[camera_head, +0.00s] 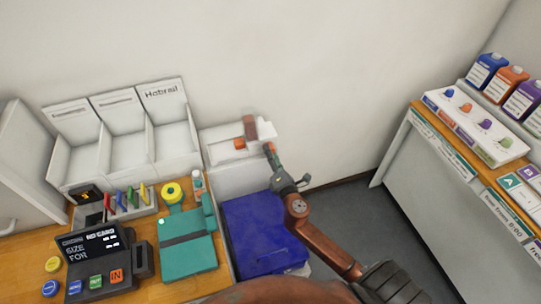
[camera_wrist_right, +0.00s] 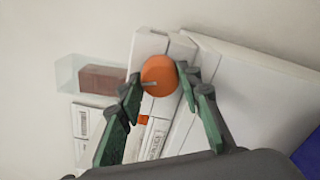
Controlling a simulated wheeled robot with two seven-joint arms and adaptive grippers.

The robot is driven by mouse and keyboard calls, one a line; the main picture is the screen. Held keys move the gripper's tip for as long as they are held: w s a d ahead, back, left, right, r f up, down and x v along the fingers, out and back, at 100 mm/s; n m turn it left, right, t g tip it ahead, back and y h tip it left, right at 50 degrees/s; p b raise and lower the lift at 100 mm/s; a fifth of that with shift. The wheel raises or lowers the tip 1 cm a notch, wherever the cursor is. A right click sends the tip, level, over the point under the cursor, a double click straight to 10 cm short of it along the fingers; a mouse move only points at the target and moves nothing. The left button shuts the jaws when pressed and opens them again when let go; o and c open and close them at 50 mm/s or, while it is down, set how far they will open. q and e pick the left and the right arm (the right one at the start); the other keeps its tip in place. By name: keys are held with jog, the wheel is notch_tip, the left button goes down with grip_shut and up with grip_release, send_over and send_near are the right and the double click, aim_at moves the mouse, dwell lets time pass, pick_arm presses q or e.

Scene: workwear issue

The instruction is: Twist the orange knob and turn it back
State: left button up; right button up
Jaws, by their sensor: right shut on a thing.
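The round orange knob (camera_wrist_right: 159,75) sits on the face of a white device (camera_wrist_right: 149,45) in the right wrist view, with a grey pointer mark on its front. My right gripper (camera_wrist_right: 160,82) is shut on the knob, one green finger on each side of it. In the head view my right gripper (camera_head: 271,153) reaches the right end of the white device (camera_head: 266,130) by the wall, where fingers largely hide the knob. My left gripper is not in view.
A dark red block (camera_head: 250,126) shows at the device, beside an orange part (camera_head: 240,144). A blue bin (camera_head: 255,232) stands below my right arm. A teal folder (camera_head: 187,243) and a dark terminal (camera_head: 98,262) are on the left counter. A shelf with bottles (camera_head: 487,68) stands right.

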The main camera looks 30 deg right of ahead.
jog(key=m, duration=0.3)
jog(key=shift+m+b, duration=0.3)
jog(key=shift+m, duration=0.3)
jog(key=o, duration=1.2)
jog(key=shift+c, duration=0.2)
jog(key=shift+s, duration=0.1)
jog(key=v, duration=0.7)
jog(key=shift+s, duration=0.4)
jog(key=shift+a, duration=0.1)
